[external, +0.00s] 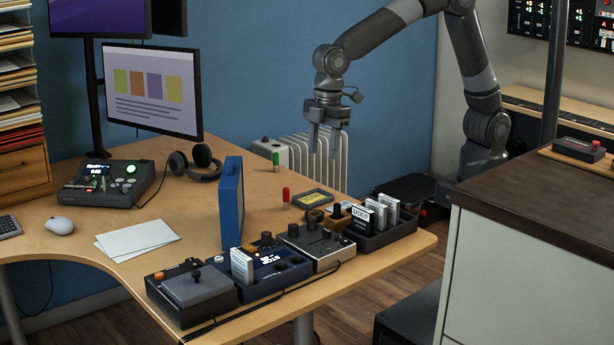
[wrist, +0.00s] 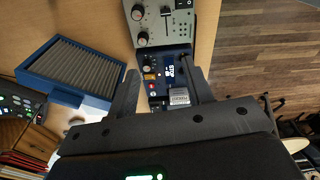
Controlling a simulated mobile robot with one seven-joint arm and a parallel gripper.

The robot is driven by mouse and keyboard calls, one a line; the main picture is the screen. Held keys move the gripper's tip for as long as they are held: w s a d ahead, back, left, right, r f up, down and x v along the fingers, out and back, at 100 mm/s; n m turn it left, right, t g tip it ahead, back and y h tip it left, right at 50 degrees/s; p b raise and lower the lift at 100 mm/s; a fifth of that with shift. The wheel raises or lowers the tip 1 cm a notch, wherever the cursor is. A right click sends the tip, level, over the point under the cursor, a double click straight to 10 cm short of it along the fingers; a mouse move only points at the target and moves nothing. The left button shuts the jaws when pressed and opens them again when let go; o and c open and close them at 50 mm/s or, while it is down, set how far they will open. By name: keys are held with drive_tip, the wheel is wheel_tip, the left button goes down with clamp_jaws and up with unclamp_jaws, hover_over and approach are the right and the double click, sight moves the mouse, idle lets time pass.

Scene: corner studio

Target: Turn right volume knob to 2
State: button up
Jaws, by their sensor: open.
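A grey mixer panel with dark round knobs (external: 318,250) stands in the row of devices along the desk's front edge. In the wrist view the grey panel (wrist: 178,32) shows at the top, with one knob (wrist: 137,12) near its edge, a second knob (wrist: 142,38) and a slider between its controls. I cannot tell which one is the right volume knob, and no scale is readable. My gripper (external: 324,142) is open and empty, high above the desk behind the row. In the wrist view its fingers (wrist: 160,68) spread on either side of a blue device.
The blue device (external: 262,283) with a lit display and white card stands left of the mixer. A lidded dark box (external: 196,291) is further left, a card tray (external: 384,241) right. A blue upright panel (external: 231,205) and red-capped marker (external: 286,197) stand behind. A counter (external: 545,200) is right.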

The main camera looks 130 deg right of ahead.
drive_tip(key=g, duration=0.1)
approach(294, 224)
wheel_tip(294, 224, down, 9)
drive_tip(key=shift+w+d+f, duration=0.1)
drive_tip(key=shift+w+f, duration=0.05)
drive_tip(key=shift+f, duration=0.05)
drive_tip(key=c, duration=1)
drive_tip(key=shift+m, duration=2.8)
